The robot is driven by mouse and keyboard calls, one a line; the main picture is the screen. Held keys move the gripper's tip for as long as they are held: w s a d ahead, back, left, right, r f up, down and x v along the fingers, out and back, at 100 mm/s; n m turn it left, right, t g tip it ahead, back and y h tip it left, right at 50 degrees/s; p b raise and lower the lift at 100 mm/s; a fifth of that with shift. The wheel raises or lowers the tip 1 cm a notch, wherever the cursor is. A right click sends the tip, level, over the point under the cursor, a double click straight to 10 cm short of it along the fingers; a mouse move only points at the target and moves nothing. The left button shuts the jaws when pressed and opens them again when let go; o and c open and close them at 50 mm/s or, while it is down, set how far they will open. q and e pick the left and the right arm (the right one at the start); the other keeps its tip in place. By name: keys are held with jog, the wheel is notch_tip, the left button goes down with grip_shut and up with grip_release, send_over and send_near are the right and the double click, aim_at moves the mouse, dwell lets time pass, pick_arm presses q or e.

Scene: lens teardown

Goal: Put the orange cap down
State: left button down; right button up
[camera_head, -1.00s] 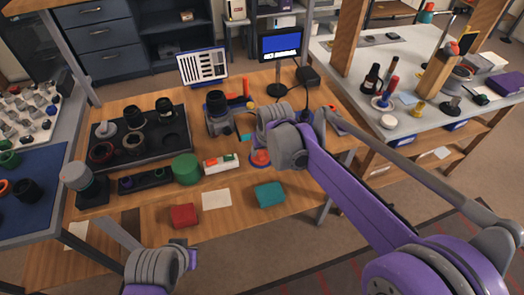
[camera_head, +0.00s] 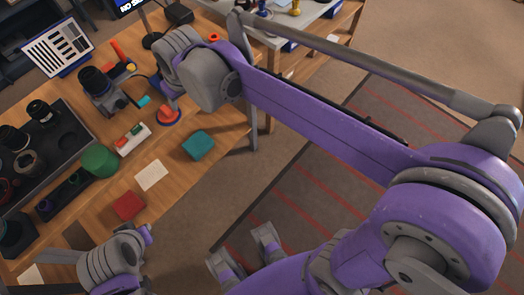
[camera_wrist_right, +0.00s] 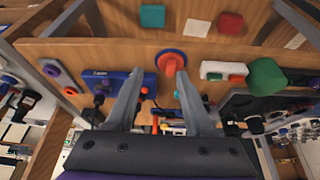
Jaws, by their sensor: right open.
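The orange cap (camera_head: 168,114) sits on a dark bluish disc on the wooden bench, close to my right gripper (camera_head: 171,95). In the right wrist view the cap (camera_wrist_right: 171,59) shows as an orange-red round piece beyond the fingertips. My right gripper (camera_wrist_right: 160,75) is open there, with its fingers spread apart and nothing clearly held between them. My left gripper (camera_head: 55,257) is at the lower left, low over the front of the bench. Its fingers are partly cut from view, so its jaws cannot be judged.
A red-and-green piece on a white block (camera_head: 133,139), a green cylinder (camera_head: 99,160), a teal block (camera_head: 198,145) and a red block (camera_head: 129,206) lie nearby. A camera body (camera_head: 102,90) stands behind. A white card (camera_head: 151,175) lies on the bench, with bare wood around it.

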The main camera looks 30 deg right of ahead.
jog(key=s+d+f+m, duration=0.1)
jog(key=s+d+f, duration=0.2)
jog(key=s, duration=0.4)
jog(key=s+d+f+m, duration=0.1)
jog(key=s+d+f, duration=0.3)
jog(key=s, duration=0.3)
jog(key=s+d+f+m+h, duration=0.1)
jog(key=s+d+f, duration=0.3)
jog(key=s, duration=0.4)
jog(key=shift+d+t, duration=0.3)
jog(key=shift+d, duration=0.4)
